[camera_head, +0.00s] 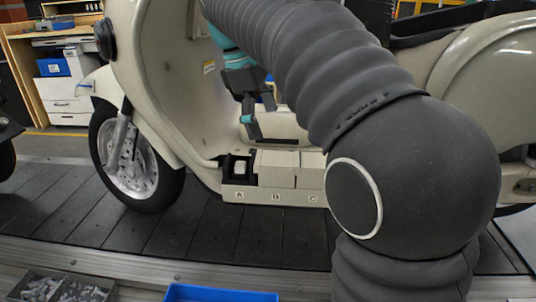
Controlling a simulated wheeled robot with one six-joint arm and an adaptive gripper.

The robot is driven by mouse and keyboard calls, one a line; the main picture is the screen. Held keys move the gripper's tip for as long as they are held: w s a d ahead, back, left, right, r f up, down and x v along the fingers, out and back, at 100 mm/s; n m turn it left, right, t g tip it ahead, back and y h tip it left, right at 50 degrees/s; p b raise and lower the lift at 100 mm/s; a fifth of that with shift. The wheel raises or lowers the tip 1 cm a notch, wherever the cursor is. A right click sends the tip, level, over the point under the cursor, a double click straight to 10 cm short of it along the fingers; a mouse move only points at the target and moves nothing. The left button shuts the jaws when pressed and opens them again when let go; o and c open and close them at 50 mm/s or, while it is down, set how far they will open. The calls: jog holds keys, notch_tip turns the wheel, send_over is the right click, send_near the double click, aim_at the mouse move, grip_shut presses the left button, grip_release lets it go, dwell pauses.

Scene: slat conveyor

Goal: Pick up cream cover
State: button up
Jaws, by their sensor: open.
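A cream scooter (165,75) stands on the slat conveyor, and a cream ledge marked A, B and C (262,196) runs along its footboard. Cream box-shaped covers sit above B (274,168) and C (311,170). Above A is a black open holder (238,170) with a small pale piece in it. I cannot tell which cream part is the named cover. My gripper (250,122), dark with teal parts, points down above the A and B end, clear of the covers. It is open and looks empty. My arm hides part of the scooter's middle and possibly the C end.
Dark conveyor slats (150,228) lie in front of the scooter. A blue bin (220,293) and a grey tray of small parts (62,288) are at the near edge. A wooden workbench (50,60) stands at the back left.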

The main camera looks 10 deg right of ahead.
jog(key=w+a+r+n+g+h, duration=0.1)
jog(key=w+a+r+n, duration=0.1)
jog(key=w+a, duration=0.15)
send_over(277, 158)
jog(key=w+a, duration=0.1)
jog(key=a, duration=0.2)
notch_tip(277, 158, down, 8)
jog(key=shift+w+r, duration=0.15)
jog(key=shift+r, duration=0.1)
jog(key=d+f, duration=0.1)
jog(key=f, duration=0.1)
jog(key=s+d+f+b, duration=0.1)
jog(key=shift+d+f, duration=0.15)
jog(key=shift+f, duration=0.2)
jog(key=shift+s+d+f, duration=0.1)
jog(key=shift+d+f, duration=0.1)
jog(key=shift+f, duration=0.25)
jog(key=c, duration=1.4)
notch_tip(277, 158, up, 10)
jog(key=shift+p, duration=0.8)
